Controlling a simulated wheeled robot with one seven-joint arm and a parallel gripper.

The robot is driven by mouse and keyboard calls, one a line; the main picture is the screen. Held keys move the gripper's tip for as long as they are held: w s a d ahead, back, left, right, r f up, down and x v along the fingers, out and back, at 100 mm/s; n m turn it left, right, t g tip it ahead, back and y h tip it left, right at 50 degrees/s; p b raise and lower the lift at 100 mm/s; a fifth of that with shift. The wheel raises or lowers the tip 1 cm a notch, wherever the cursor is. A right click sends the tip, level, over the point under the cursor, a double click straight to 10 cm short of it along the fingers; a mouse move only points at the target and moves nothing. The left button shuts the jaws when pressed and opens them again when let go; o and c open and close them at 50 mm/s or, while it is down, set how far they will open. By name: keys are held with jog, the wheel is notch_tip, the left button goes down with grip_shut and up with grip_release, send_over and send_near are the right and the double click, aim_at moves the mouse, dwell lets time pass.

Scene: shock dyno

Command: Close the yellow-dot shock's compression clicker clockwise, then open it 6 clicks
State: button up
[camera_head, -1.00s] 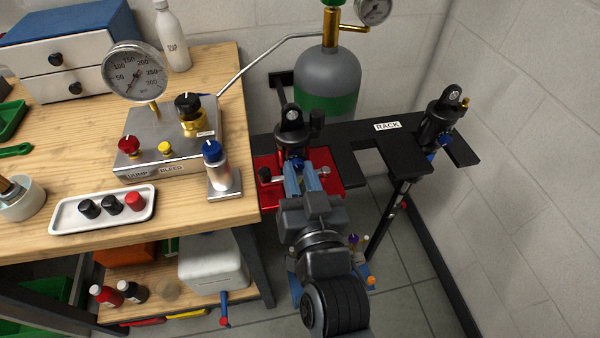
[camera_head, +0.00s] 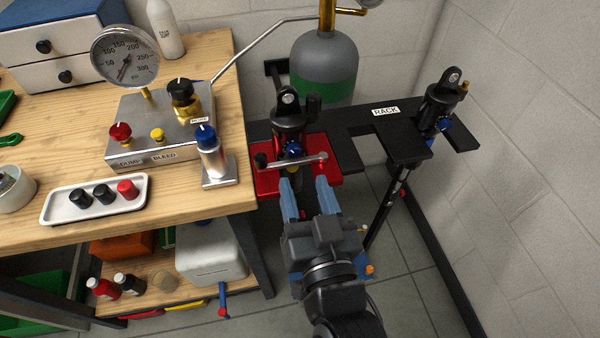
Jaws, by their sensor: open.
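A black shock (camera_head: 288,120) stands upright in a red clamp (camera_head: 325,143) on the black stand. A blue clicker knob (camera_head: 293,150) with a light mark faces me on its body. A second black shock (camera_head: 440,108), also with a blue knob (camera_head: 443,125), hangs in the rack at right. I cannot make out a yellow dot on either shock. My gripper (camera_head: 305,186) is open and empty, its two blue fingers apart. It is on the near side of the clamped shock, below the knob in the picture and clear of it.
A silver clamp bar (camera_head: 300,160) crosses just below the knob. The wooden bench (camera_head: 70,150) at left holds a gauge panel (camera_head: 180,145) and a white tray (camera_head: 60,212) of knobs. A gas cylinder (camera_head: 324,60) stands behind; a wall closes the right side.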

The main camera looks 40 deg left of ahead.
aim_at(295, 153)
jog(key=shift+v, duration=0.85)
jog(key=shift+n, duration=0.7)
jog(key=b+x, duration=0.2)
jog(key=x, duration=0.6)
jog(key=shift+r+b, duration=0.2)
jog(key=shift+b, duration=0.2)
jog(key=shift+c, duration=0.3)
grip_shut()
